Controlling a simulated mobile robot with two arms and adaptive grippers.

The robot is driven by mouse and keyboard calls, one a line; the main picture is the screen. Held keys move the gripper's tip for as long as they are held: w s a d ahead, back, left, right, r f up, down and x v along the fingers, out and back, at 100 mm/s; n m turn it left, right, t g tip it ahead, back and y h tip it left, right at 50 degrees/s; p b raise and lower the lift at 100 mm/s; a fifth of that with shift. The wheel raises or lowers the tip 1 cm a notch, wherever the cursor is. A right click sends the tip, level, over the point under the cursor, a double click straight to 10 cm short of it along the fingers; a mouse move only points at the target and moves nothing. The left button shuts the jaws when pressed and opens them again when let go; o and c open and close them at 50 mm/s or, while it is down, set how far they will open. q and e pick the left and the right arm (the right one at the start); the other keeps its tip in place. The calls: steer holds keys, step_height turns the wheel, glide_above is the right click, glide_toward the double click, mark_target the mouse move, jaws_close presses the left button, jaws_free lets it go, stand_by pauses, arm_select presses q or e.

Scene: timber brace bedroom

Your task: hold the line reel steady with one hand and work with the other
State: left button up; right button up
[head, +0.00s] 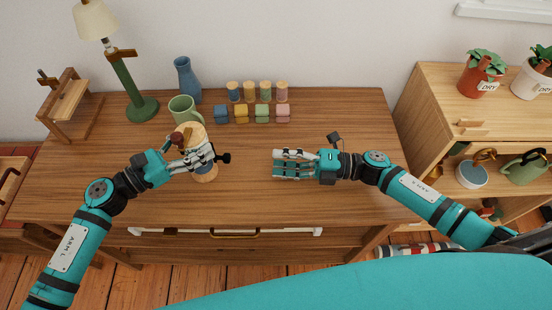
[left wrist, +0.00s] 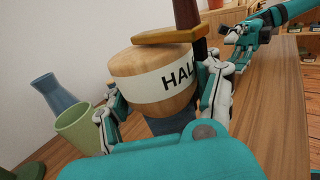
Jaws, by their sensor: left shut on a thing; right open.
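The line reel (head: 196,131) is a pale wooden drum with a white label band. It stands on the table, left of centre, partly hidden by my left gripper (head: 197,155). In the left wrist view the reel (left wrist: 150,72) shows the letters "HAL" and a brown wooden piece with a dark red-brown handle on top. My left gripper (left wrist: 165,95) is shut around the reel's side, with fingers on both sides of it. My right gripper (head: 277,165) is open and empty above the table, right of the reel and apart from it, its fingers pointing left.
A green mug (head: 184,109) stands close behind the reel, with a blue vase (head: 187,80) and green lamp (head: 127,88) behind. Several corked jars (head: 250,91) and coloured blocks (head: 241,115) line the table's back. The table (head: 340,115) is clear at right.

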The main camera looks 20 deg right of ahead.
arm_select(q)
steer(key=o, duration=1.5)
steer(key=shift+a, duration=0.1)
